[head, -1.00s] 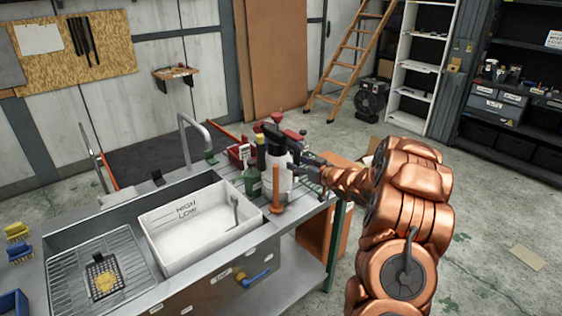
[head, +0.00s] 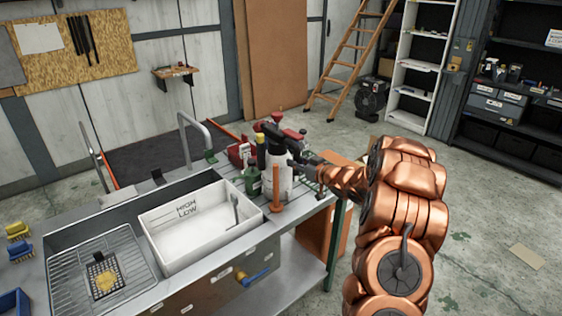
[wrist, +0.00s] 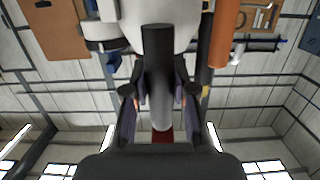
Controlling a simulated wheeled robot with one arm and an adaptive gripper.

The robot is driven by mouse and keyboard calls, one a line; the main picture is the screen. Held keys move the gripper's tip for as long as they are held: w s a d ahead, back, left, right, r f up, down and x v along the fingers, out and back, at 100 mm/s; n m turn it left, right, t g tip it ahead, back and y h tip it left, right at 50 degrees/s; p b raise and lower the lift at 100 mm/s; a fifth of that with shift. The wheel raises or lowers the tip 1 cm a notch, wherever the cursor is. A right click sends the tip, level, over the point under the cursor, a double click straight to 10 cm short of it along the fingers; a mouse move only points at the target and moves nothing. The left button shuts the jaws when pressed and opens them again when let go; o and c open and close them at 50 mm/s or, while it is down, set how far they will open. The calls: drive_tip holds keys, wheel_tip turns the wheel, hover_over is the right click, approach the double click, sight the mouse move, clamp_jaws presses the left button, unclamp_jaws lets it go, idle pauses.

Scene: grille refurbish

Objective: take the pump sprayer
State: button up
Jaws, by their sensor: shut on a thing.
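The pump sprayer (head: 279,175) is a white bottle with a black and red top. It stands upright among other bottles at the right end of the sink bench in the head view. My gripper (head: 296,161) reaches it from the right, at its upper part. In the wrist view my gripper (wrist: 157,108) has a finger on each side of the sprayer, with its black part (wrist: 157,50) and white body showing between them. The gripper is shut on the sprayer. The exact contact is partly hidden by dark fingers.
A green bottle (head: 252,181) stands left of the sprayer and an orange-brown upright tool (head: 275,190) stands in front. A white tub (head: 195,232) sits in the sink to the left. A red item (head: 238,153) lies behind. Open floor is to the right.

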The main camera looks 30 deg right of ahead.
sight(298, 146)
drive_tip(key=shift+r, duration=0.35)
clamp_jaws()
drive_tip(key=shift+w+r+p, duration=0.1)
drive_tip(key=shift+r+p, duration=0.6)
idle(0.5)
drive_tip(key=shift+r+p, duration=1.05)
drive_tip(key=shift+r, duration=1.05)
